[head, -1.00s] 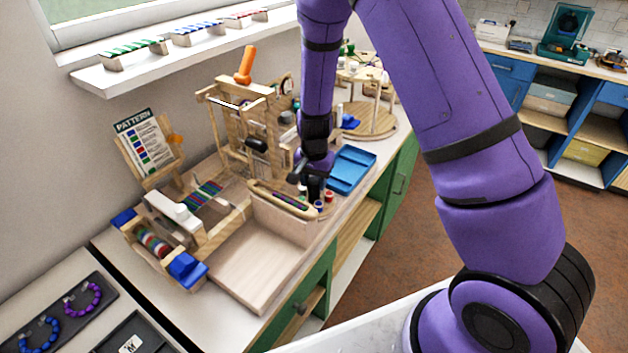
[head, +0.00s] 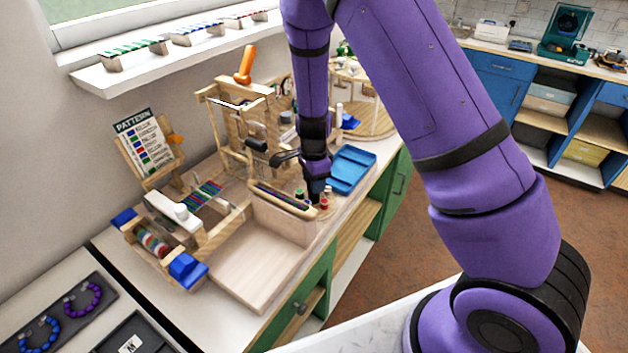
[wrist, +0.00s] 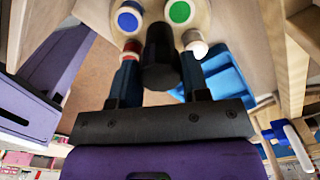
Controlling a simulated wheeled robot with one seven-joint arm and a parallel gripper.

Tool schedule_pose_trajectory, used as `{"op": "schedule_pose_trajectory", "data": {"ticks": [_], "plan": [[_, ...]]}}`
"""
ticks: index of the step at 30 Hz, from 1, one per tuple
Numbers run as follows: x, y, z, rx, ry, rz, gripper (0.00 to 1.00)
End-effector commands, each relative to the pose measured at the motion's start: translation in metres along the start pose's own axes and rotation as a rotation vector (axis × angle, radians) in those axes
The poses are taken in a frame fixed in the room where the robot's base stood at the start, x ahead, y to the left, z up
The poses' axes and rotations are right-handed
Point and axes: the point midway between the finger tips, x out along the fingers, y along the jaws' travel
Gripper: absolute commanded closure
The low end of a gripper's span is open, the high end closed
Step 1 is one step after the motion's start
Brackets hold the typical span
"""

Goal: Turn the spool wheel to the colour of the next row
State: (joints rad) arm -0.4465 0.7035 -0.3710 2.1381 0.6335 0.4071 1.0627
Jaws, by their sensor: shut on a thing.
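The spool wheel (head: 312,213) is a small wooden disc at the front right of the loom. In the head view it carries a green spool (head: 299,191), a red spool (head: 324,203) and a blue spool (head: 328,190). My gripper (head: 315,188) points down over its middle. In the wrist view, a black upright knob (wrist: 160,58) stands between my fingers, and my gripper is shut on it. Spool tops in blue (wrist: 128,19) and green (wrist: 180,12) show beyond the knob.
The wooden loom (head: 240,130) stands left of the wheel, with a shuttle (head: 284,199) close by. A blue tray (head: 352,168) lies just to the right. A round wooden stand (head: 372,120) is behind. A pale open wooden tray (head: 235,272) lies in front.

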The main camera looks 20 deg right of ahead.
Motion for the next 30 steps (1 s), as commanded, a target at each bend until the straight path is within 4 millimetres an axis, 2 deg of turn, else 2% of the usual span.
{"op": "schedule_pose_trajectory", "data": {"ticks": [8, 21, 22, 24, 25, 30], "plan": [[-0.0007, -0.0012, 0.0002, 0.066, 0.0, -0.003, 0.81], [-0.0007, -0.0012, 0.0001, 0.074, 0.0, -0.003, 0.81], [-0.0007, -0.0011, 0.0001, 0.074, 0.0, -0.003, 0.53], [-0.0006, -0.001, 0.0001, 0.073, 0.0, -0.002, 0.37], [-0.0005, -0.0009, 0.0, 0.073, 0.0, -0.002, 0.32], [-0.0003, -0.0005, 0.0, 0.073, 0.0, -0.001, 0.32]]}}
